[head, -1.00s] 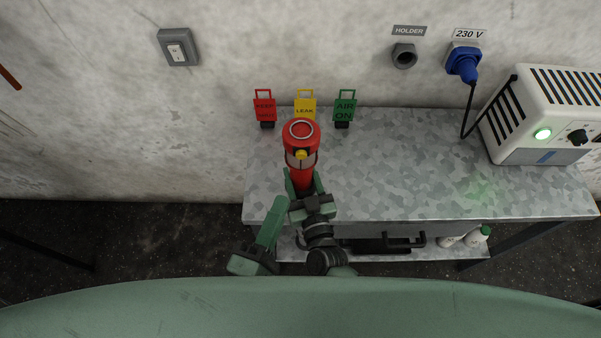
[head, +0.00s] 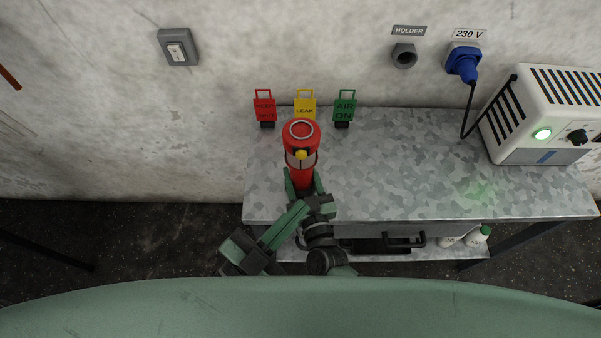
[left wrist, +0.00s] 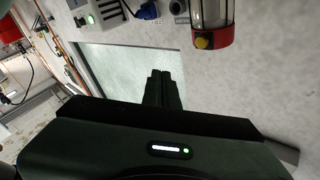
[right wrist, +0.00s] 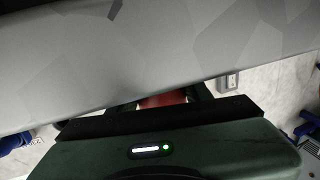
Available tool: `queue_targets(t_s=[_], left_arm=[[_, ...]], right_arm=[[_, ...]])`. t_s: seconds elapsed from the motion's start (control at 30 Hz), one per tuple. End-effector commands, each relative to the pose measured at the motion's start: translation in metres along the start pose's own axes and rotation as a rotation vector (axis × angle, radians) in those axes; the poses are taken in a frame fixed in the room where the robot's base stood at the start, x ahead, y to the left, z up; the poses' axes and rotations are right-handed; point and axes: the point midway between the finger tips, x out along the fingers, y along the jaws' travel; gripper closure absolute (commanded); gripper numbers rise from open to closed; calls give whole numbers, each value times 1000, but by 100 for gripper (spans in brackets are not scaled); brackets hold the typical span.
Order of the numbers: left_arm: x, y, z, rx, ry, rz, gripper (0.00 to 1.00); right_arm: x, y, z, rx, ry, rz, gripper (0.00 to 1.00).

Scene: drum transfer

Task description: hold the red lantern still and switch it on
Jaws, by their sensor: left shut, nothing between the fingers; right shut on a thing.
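The red lantern (head: 300,134) is at the left part of the metal table, with a pale window band and a yellow button (head: 301,154) facing me. In the left wrist view the lantern (left wrist: 226,37) is at the upper right, with its yellow button (left wrist: 203,42). My right gripper (head: 304,185) is shut on the lantern's lower red body; in the right wrist view only a strip of red (right wrist: 163,100) shows between the fingers. My left gripper (head: 302,206) is shut and empty, nearer me than the lantern and below the button in the picture.
A white machine (head: 545,110) with a green light is at the right, cabled to a blue plug (head: 463,65). The table's middle (head: 410,165) is clear.

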Motion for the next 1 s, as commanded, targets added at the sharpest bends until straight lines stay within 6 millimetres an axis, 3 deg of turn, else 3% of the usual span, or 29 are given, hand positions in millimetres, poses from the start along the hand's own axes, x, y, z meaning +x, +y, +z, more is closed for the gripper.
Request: queue_targets(t_s=[0.1, 0.23, 1.0], left_arm=[[0, 3, 3, 168, 3, 34, 100], [1, 3, 5, 246, 5, 49, 100], [61, -45, 36, 247, 5, 49, 100]], right_arm=[[0, 0, 0, -1, -1, 0, 100], [0, 0, 0, -1, -1, 0, 100], [0, 0, 0, -1, -1, 0, 100]])
